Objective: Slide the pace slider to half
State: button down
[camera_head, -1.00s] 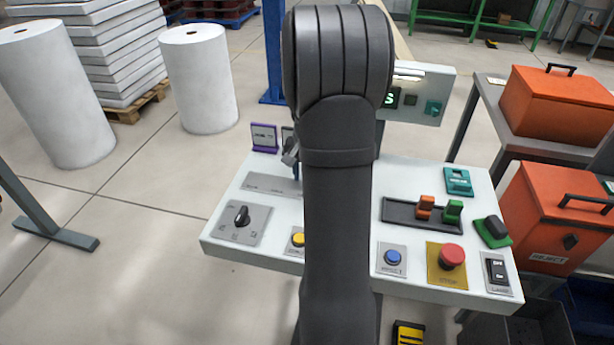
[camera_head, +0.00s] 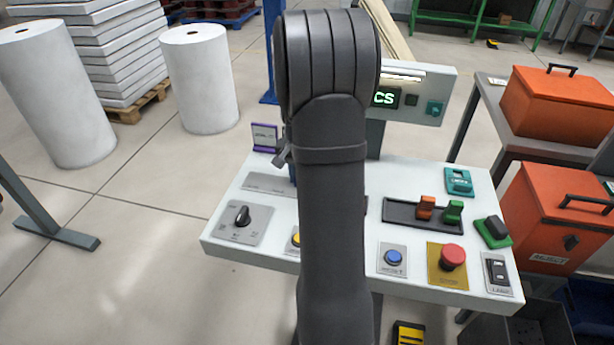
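The white control panel (camera_head: 225,243) stands in front of me, and my arm covers its middle. A long grey plate (camera_head: 262,183) with faint lettering lies at its upper left and runs behind my arm. I cannot read whether it is the pace slider's plate, and no slider knob shows clearly on it. A dark plate (camera_head: 400,222) at the right carries an orange handle (camera_head: 425,207) and a green handle (camera_head: 453,211). My gripper is mostly hidden behind my arm. A small grey piece at the arm's left edge may be part of it, but its fingers cannot be made out.
A black rotary knob (camera_head: 242,215), blue button (camera_head: 393,257), red mushroom button (camera_head: 452,256) and rocker switch (camera_head: 498,271) sit along the panel's front. A purple-framed card (camera_head: 265,137) stands at its back left. A lit display (camera_head: 385,97) rises behind. Orange boxes (camera_head: 560,105) stand right.

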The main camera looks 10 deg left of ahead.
aim_at(282, 182)
jog(key=a, duration=0.5)
jog(key=c, duration=1.3)
grip_release()
jog(key=shift+r, duration=0.1)
notch_tip(282, 182, up, 17)
jog(key=shift+r, duration=0.2)
